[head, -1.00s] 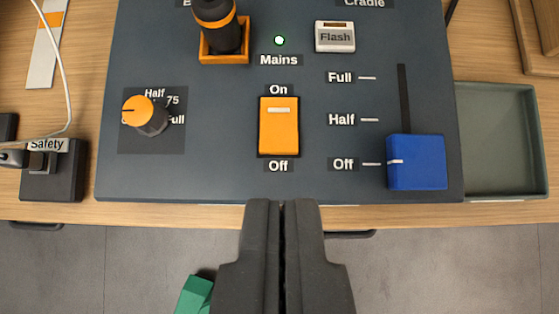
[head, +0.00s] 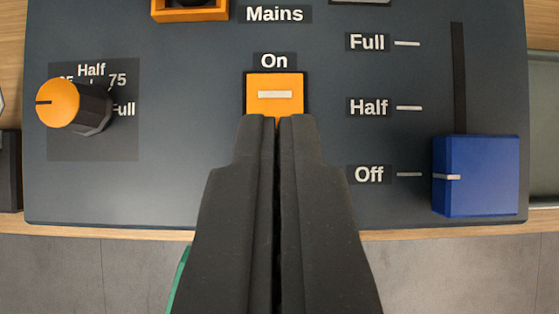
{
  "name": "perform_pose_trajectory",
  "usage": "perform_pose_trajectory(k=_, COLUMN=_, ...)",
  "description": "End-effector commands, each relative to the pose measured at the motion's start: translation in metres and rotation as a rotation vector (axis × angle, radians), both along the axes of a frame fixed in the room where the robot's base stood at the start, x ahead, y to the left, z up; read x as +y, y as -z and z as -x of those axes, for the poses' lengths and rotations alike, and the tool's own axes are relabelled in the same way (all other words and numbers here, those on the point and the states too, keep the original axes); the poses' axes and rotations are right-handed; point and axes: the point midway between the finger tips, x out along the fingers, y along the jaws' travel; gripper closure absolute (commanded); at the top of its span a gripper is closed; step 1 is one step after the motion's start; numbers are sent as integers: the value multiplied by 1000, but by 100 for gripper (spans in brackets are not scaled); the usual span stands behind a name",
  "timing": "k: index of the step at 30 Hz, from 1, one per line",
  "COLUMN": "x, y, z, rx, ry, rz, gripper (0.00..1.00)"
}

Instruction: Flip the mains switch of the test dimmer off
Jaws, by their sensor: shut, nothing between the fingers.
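The mains switch (head: 275,92) is an orange rocker with a white line near its top, set in the dark panel of the test dimmer (head: 190,195). The "On" label (head: 274,60) is above it. My gripper (head: 276,120) is shut and empty, and its fingertips overlap the lower part of the switch in the picture. The lower half of the switch and the "Off" label below it are hidden behind the fingers. I cannot tell whether the fingertips touch the switch.
An orange-capped knob (head: 62,104) stands left of the switch. A blue fader cap (head: 475,176) sits at its "Off" mark on the right, below its slot (head: 458,75). An orange-framed socket (head: 190,12) is cut off at the top. A grey-green tray (head: 542,130) is at the right edge.

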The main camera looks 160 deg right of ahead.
Motion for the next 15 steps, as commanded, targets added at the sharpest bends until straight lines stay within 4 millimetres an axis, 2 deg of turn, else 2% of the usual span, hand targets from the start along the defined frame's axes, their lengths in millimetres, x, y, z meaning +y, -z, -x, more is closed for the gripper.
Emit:
perform_pose_trajectory(k=3, x=4, y=16, z=-12, rx=-1, ry=0, rz=1, gripper=100)
perform_pose_trajectory(k=9, x=2, y=44, z=-6, rx=-2, ry=0, rz=-1, gripper=100)
perform_pose_trajectory(k=15, x=2, y=51, z=-6, rx=-5, ry=0, rz=1, gripper=100)
